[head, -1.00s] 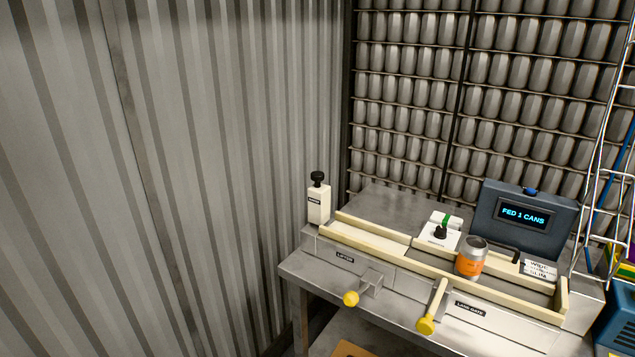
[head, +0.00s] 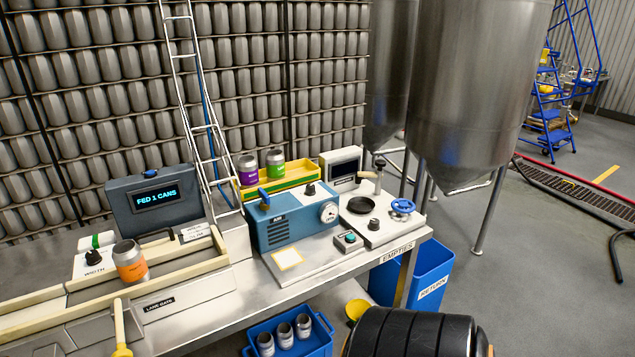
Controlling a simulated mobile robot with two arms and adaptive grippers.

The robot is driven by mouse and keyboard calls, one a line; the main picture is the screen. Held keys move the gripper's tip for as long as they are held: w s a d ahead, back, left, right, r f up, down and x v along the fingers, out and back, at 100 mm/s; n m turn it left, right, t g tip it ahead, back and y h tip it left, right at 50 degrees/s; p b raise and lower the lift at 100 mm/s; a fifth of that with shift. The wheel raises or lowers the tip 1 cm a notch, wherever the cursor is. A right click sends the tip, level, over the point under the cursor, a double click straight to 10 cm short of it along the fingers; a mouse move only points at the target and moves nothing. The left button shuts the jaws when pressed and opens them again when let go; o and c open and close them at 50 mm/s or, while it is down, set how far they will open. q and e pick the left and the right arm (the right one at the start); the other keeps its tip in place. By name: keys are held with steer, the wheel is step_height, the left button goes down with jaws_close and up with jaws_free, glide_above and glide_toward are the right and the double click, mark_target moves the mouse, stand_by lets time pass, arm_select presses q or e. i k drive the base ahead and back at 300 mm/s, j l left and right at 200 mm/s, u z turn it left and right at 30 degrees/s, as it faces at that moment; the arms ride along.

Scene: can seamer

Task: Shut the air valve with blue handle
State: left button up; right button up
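A blue box (head: 291,226) with a small label that seems to read AIR stands on the bench right of centre. A short blue handle (head: 264,197) sticks up, slightly tilted, at its upper left. A round white gauge (head: 329,212) is on its front right and a black knob (head: 310,188) is on top. A separate blue handwheel (head: 403,206) sits on a pale plate to the right. Neither of my grippers is in view, and nothing touches the blue handle.
A FED 1 CANS display (head: 154,199) and an orange-labelled can (head: 129,261) are at the left. A yellow tray (head: 290,182) with two cans is behind the box. A white ladder-like chute (head: 203,126) rises left of it. Blue bins (head: 437,272) stand below the bench; steel tanks (head: 470,80) are behind right.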

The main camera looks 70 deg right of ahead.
mark_target(265, 197)
steer(key=z, duration=1.75)
